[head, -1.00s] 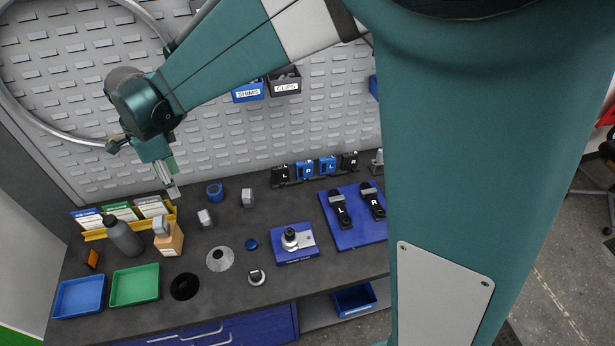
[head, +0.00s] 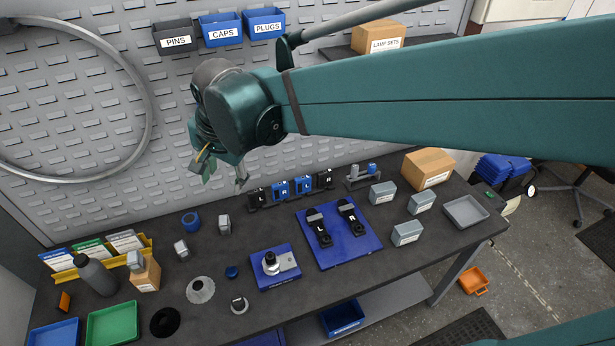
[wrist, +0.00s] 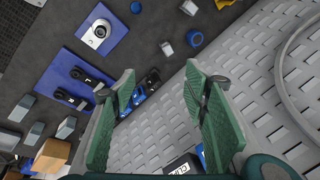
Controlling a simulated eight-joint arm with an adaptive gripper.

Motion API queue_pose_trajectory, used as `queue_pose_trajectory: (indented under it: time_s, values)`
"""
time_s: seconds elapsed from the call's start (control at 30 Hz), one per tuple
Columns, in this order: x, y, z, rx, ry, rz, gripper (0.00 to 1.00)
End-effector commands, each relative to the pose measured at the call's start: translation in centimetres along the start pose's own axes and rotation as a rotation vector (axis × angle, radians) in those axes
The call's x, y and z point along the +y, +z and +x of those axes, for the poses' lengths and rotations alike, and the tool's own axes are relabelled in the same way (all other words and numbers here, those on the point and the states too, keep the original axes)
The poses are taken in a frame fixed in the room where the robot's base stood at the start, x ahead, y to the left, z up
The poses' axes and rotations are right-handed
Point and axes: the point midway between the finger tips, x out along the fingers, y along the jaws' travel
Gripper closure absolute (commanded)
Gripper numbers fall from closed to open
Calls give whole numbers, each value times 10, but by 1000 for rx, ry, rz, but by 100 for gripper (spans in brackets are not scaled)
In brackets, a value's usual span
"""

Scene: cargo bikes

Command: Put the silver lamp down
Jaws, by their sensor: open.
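Several small silver-grey blocks could be the silver lamp; I cannot tell which one it is. One silver block (head: 181,248) stands on the dark bench, another (head: 224,225) stands behind it near a blue ring (head: 191,222), and a third (head: 135,260) sits on a small cardboard box (head: 145,275). My gripper (head: 220,174) is open and empty, raised in front of the pegboard above the back of the bench, apart from all of them. In the wrist view its green fingers (wrist: 160,72) are spread, and a silver block (wrist: 166,47) shows beyond them.
A blue board (head: 340,250) with black L and R mounts and a blue plate (head: 287,262) with a silver part lie mid-bench. Several L and R clips (head: 281,190) stand along the back. Grey boxes (head: 407,234) and a tray (head: 466,211) are right; a green tray (head: 112,322) is left.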

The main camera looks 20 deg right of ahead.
Motion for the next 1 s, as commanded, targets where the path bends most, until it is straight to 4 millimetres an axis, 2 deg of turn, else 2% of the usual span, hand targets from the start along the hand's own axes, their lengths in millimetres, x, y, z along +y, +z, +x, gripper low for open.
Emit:
queue_pose_trajectory:
  time_s: [0.03, 0.5, 1.0]
  values:
    - [13, -4, -5, 10, -7, -24, 55]
    - [105, -28, -39, 120, -58, -312, 55]
    - [199, -33, -54, 264, -49, -620, 55]
